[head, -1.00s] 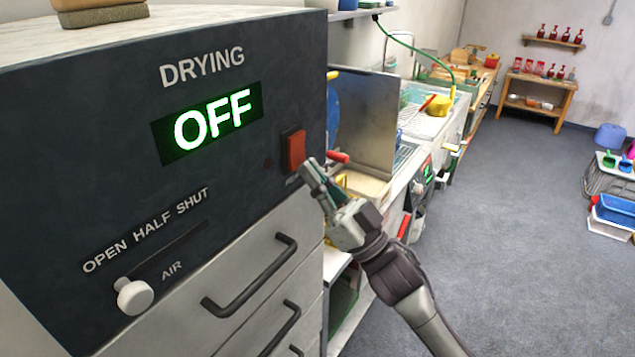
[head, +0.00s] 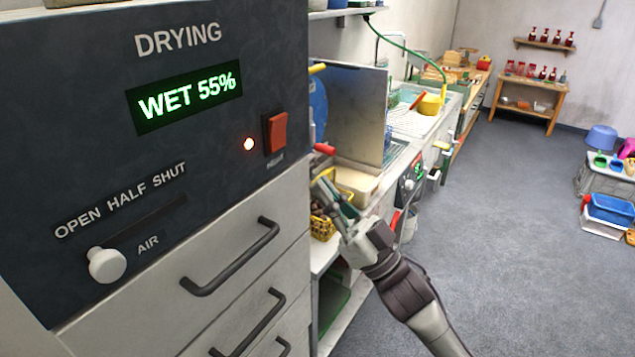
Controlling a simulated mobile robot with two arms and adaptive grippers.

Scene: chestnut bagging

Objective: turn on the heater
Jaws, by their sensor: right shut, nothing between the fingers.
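The dark heater panel marked DRYING (head: 60,150) fills the left of the head view. Its display (head: 186,97) reads WET 55% in green. A red rocker switch (head: 277,132) sits at the panel's right side, and a small indicator lamp (head: 248,144) beside it glows. The white air slider knob (head: 107,265) is at the left end of its slot, below OPEN. My right gripper (head: 322,188) is shut and empty, below and to the right of the switch, apart from it. My left gripper is out of view.
Drawers with dark handles (head: 232,258) lie under the panel. Behind my right gripper is a bench with a yellow basket (head: 322,226) and a metal sheet (head: 358,112).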

